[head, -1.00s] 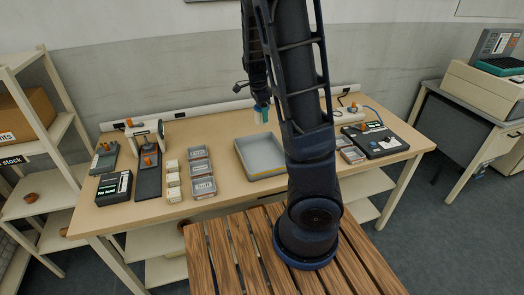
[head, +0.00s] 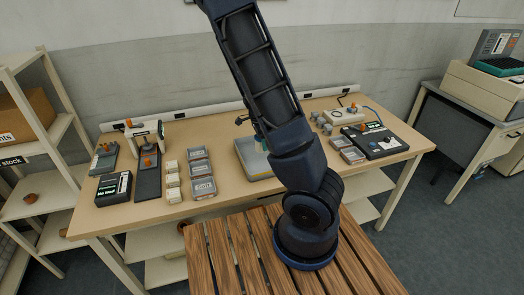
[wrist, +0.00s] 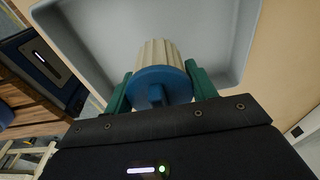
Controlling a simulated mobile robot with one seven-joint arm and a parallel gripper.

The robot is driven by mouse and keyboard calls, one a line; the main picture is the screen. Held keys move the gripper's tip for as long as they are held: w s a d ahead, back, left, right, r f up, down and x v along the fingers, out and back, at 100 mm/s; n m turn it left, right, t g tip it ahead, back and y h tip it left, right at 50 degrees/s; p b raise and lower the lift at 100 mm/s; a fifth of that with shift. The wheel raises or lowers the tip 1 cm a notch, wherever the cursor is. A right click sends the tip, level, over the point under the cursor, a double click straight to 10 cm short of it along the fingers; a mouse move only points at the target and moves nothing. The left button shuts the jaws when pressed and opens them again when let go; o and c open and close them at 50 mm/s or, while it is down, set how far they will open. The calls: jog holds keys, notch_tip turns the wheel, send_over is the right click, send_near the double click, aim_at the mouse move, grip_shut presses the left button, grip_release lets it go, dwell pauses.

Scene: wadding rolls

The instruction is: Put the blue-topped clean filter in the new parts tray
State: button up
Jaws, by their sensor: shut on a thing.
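The blue-topped filter (wrist: 155,82), with a pale pleated body, is between the green fingers of my gripper (wrist: 160,88) in the wrist view. My gripper is shut on it. A large grey tray (wrist: 90,48) lies beyond the filter in the wrist view, and its floor and rim surround the filter in that picture. In the head view the grey tray (head: 241,155) stands mid-table, partly hidden by my arm. There only a bit of teal by the tray shows beside my arm; the filter is mostly hidden. I cannot tell whether the filter touches the tray floor.
Left of the tray are small grey boxes (head: 203,188), pale blocks (head: 172,181) and a black display unit (head: 114,188). Several small round pieces (head: 326,124) and a dark device (head: 375,140) are on the right. A white rail runs along the table's back.

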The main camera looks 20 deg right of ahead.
jog(key=shift+f, duration=2.55)
jog(key=shift+f, duration=0.1)
jog(key=o, duration=1)
